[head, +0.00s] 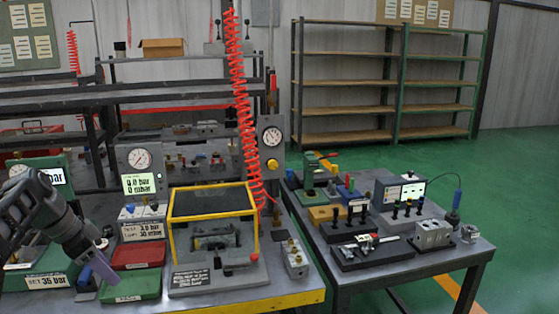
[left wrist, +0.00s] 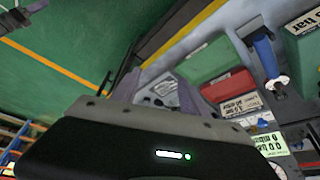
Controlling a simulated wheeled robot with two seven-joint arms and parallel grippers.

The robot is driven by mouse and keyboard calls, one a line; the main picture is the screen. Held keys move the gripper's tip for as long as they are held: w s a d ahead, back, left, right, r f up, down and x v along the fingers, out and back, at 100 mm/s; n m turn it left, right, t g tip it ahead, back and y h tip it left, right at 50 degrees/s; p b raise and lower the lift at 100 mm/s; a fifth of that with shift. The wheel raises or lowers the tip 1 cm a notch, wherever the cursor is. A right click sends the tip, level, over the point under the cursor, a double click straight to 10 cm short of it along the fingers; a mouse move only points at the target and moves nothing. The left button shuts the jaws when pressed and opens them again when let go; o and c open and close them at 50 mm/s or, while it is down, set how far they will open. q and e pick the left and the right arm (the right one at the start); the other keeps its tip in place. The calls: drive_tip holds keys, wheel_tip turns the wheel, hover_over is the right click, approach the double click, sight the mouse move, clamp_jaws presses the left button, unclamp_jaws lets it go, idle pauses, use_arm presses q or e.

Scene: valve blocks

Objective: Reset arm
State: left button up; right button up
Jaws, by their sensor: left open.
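My left gripper (head: 96,272) reaches in from the left, pointing down over the front left of the near bench. Its lavender fingers show apart in the left wrist view (left wrist: 157,92), with nothing clearly held between them. In the head view they are beside the open green bin (head: 131,286); contact cannot be told. The green bin also shows in the left wrist view (left wrist: 206,62). The red bin (head: 138,255) stands behind it. A dark jointed part with a lavender tip (left wrist: 25,12), perhaps my right gripper, shows at the wrist view's upper left corner. Its jaws cannot be made out.
A yellow-framed clear guard box (head: 212,219) stands right of the bins. A metal valve block (head: 295,259) is near the bench's right edge. A red coiled hose (head: 240,100) hangs above. A second bench (head: 377,262) holds fixtures. Green floor (head: 510,200) is open at the right.

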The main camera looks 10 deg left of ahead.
use_arm(q)
drive_tip(key=w+d+f+n, duration=0.15)
drive_tip(key=d+f, duration=0.25)
drive_tip(key=f, duration=0.4)
drive_tip(key=w+d+f+n, duration=0.1)
drive_tip(key=w+d+f, duration=0.1)
drive_tip(key=d+f, duration=0.35)
drive_tip(key=s+d+f+n+g, duration=0.1)
drive_tip(key=s+d+f, duration=0.1)
drive_tip(key=d+f, duration=0.6)
drive_tip(key=s+d+f+n+g, duration=0.1)
drive_tip(key=s+d+f+n, duration=0.2)
drive_tip(key=f, duration=0.9)
drive_tip(key=s+d+f+n, duration=0.1)
drive_tip(key=s+d+f, duration=0.2)
drive_tip(key=s+d, duration=0.3)
drive_tip(key=s+d+f+n+h, duration=0.1)
drive_tip(key=s+d+f, duration=0.3)
drive_tip(key=s, duration=0.6)
drive_tip(key=s+d+f+n, duration=0.1)
drive_tip(key=s+d+f, duration=0.2)
drive_tip(key=s+d, duration=0.4)
drive_tip(key=shift+s+d+f+g+p, duration=0.3)
drive_tip(key=shift+s+d+g+p, duration=0.15)
drive_tip(key=shift+s, duration=0.35)
